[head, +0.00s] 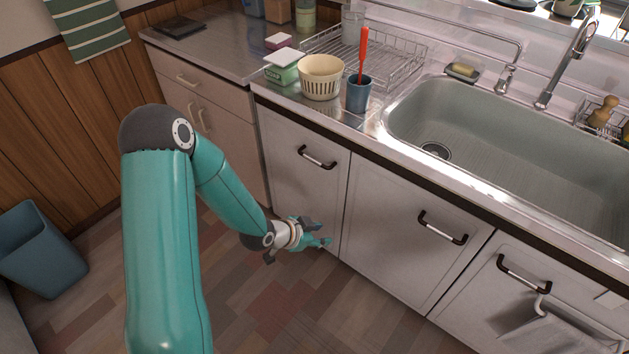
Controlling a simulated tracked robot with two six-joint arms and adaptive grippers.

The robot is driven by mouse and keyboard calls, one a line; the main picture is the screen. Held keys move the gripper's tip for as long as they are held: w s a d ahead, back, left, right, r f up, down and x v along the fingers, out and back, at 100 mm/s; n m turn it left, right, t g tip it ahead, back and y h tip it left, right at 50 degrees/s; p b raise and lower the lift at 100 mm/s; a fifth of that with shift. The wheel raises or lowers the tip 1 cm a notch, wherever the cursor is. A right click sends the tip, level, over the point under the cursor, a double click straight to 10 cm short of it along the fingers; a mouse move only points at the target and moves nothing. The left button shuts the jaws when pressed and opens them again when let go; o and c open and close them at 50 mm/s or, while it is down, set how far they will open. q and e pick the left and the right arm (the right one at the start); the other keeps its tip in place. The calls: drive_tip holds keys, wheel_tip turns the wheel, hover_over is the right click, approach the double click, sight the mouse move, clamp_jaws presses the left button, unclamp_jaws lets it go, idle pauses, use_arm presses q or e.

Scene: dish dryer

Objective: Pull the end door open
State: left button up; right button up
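The sink unit has a row of white doors with dark-ended bar handles. The left end door (290,185) is shut, with its handle (317,157) near the top. The middle door (400,235) and the right door (520,300) also look shut. My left gripper (322,241) is low in front of the left end door, near its lower right corner, well below the handle. It appears empty; it is small and seen from above, so its finger gap is unclear. My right gripper does not show.
A blue bin (40,250) stands on the floor at left. A blue cup (359,94) with a red utensil, a cream basket (321,77) and a dish rack (385,60) stand on the counter. The floor before the doors is clear.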

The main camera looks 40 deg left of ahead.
use_arm(q)
drive_tip(key=w+a+m+t+y+b, duration=0.1)
drive_tip(key=w+a+m+t+b, duration=0.4)
drive_tip(key=a, duration=0.4)
drive_tip(key=m+t+b, duration=0.2)
drive_tip(key=m+b, duration=0.6)
approach(310, 157)
drive_tip(key=shift+y, duration=0.4)
drive_tip(key=x, duration=0.3)
drive_tip(key=b+x, duration=0.1)
drive_tip(key=x, duration=0.6)
drive_tip(key=shift+d+f+b, duration=0.3)
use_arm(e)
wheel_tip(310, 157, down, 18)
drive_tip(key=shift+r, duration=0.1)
use_arm(q)
clamp_jaws()
